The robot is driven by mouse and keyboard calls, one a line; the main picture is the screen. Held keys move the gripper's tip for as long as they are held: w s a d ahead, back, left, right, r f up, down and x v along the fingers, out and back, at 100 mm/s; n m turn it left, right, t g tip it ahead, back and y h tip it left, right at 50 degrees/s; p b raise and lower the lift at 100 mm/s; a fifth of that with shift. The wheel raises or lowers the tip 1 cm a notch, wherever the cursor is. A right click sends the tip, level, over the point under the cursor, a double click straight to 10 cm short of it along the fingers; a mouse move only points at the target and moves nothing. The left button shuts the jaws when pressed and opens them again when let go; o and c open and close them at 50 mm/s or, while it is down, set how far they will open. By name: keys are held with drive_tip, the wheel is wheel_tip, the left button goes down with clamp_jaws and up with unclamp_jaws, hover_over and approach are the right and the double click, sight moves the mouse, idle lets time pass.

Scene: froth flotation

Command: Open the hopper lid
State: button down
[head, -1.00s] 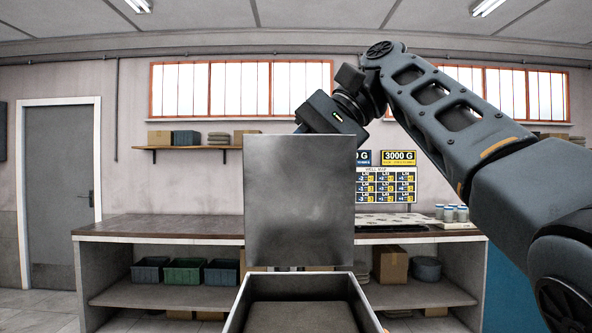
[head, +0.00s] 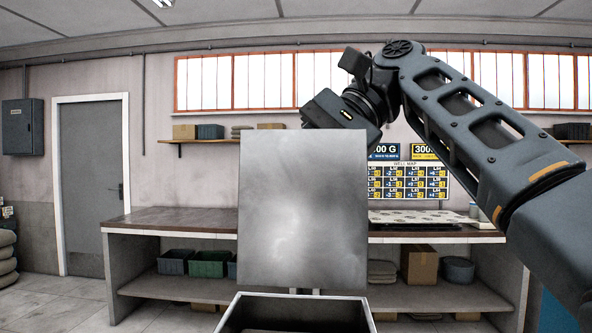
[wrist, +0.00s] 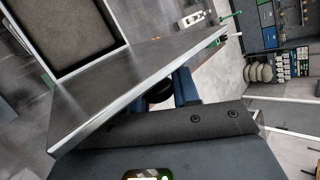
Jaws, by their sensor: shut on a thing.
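The hopper lid (head: 302,205) is a flat grey metal plate. In the head view it stands about upright above the back rim of the hopper (head: 232,313), whose mouth is uncovered. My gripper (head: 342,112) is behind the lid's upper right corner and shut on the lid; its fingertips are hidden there. In the wrist view the lid (wrist: 125,82) runs diagonally as a dark slab with a pale edge, close to the gripper body. The open hopper (wrist: 42,69) with brownish fill shows at the upper left.
A long workbench (head: 165,221) stands behind the hopper, with bins and boxes on its lower shelf. A well map sign (head: 408,182) and a wall shelf (head: 200,141) are beyond.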

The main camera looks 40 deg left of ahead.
sight(338, 130)
drive_tip(key=c, duration=0.9)
unclamp_jaws()
drive_tip(key=p+v, duration=0.1)
drive_tip(key=v, duration=0.5)
drive_tip(key=shift+w+r, duration=0.1)
drive_tip(key=shift+r, duration=0.25)
drive_tip(key=shift+w+d+r, duration=0.3)
drive_tip(key=shift+w+d, duration=0.05)
